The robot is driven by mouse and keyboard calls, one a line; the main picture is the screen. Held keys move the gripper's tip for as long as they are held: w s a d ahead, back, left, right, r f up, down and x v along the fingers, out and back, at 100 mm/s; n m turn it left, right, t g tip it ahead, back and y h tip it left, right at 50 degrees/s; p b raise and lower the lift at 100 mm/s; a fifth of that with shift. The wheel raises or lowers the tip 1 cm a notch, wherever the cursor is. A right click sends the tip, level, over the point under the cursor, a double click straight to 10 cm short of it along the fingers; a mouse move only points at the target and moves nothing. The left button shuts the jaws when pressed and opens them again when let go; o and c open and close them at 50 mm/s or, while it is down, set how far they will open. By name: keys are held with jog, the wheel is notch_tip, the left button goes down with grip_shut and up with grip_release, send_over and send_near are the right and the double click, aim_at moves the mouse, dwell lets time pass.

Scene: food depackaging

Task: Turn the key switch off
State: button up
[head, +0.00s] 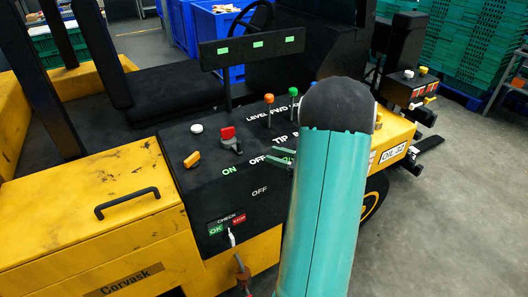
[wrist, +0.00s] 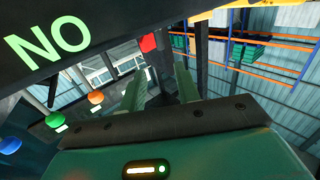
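The black control panel (head: 205,183) carries a green ON label (head: 229,170) and white OFF labels. A red-topped switch (head: 228,132) on a grey base stands above the ON label. A pale, key-like piece (head: 231,237) with a red-brown tag (head: 243,274) hangs by the CHECK plate; I cannot tell which one is the key switch. My gripper (head: 271,155) is right of the red switch, partly hidden by my arm. In the wrist view its fingers (wrist: 160,70) are apart with nothing between them, and a red piece (wrist: 148,42) shows beyond the tips.
A yellow switch (head: 192,159) and a white button (head: 197,128) sit left of the red switch. Levers with orange (head: 268,98) and green (head: 293,92) knobs stand behind the gripper. A black handle (head: 127,203) rises from the yellow cover. Open floor lies at right.

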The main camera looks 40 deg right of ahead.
jog(key=shift+s, duration=0.25)
jog(key=shift+d, duration=0.1)
jog(key=shift+c, duration=0.4)
